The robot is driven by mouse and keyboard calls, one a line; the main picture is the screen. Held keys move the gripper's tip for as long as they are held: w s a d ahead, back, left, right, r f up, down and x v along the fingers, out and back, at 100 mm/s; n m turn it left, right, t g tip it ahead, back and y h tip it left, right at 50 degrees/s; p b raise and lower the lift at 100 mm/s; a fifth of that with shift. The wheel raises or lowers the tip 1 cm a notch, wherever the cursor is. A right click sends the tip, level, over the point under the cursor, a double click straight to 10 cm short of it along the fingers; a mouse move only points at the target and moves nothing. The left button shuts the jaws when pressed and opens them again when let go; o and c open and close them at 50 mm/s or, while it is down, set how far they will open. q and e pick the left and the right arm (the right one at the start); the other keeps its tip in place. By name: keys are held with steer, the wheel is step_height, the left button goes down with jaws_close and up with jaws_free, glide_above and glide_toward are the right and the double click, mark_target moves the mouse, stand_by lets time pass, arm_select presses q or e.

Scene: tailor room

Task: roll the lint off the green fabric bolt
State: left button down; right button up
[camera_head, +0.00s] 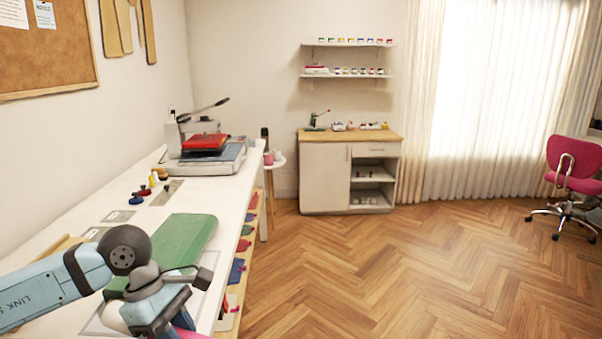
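The green fabric bolt (186,236) lies on the white table at the left, its near end partly hidden behind my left arm. My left gripper (165,308) is low over the table at the near end of the bolt, in front of it from this view. A white rounded piece (112,318) and a pink piece (184,321) show at either side of the gripper. They may be parts of a lint roller, but the wrist covers most of this spot. I cannot see the fingertips. No lint can be made out on the bolt. My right gripper is not in view.
The white table (95,197) runs along the left wall. A heat press (205,150) stands at its far end, with small spools and flat plates before it. Coloured items sit on a shelf below. A cabinet (325,178) and pink chair (575,168) stand farther off. The wooden floor is clear.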

arm_select(q)
steer(key=w+a+f+m+g+y, duration=0.1)
steer(key=w+f+m, duration=0.1)
steer(key=m, duration=0.3)
steer(key=w+a+f+m+g+y, duration=0.1)
steer(key=w+a+f+m+y, duration=0.1)
steer(key=w+m, duration=0.2)
steer(key=w+a+f+m+g+y, duration=0.1)
steer(key=w+f+m, duration=0.2)
steer(key=m, duration=0.2)
steer(key=shift+w+a+m, duration=0.15)
steer(key=shift+w+m, duration=0.15)
steer(key=shift+m, duration=0.1)
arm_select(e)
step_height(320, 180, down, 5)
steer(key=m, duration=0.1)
arm_select(q)
steer(key=s+r+p, duration=1)
steer(key=r+p, duration=0.4)
steer(key=p, duration=0.4)
steer(key=shift+s+r, duration=0.2)
steer(key=shift+s, duration=0.05)
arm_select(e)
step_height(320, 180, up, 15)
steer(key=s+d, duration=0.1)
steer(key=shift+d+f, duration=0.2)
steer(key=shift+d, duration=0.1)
arm_select(q)
steer(key=shift+a, duration=0.1)
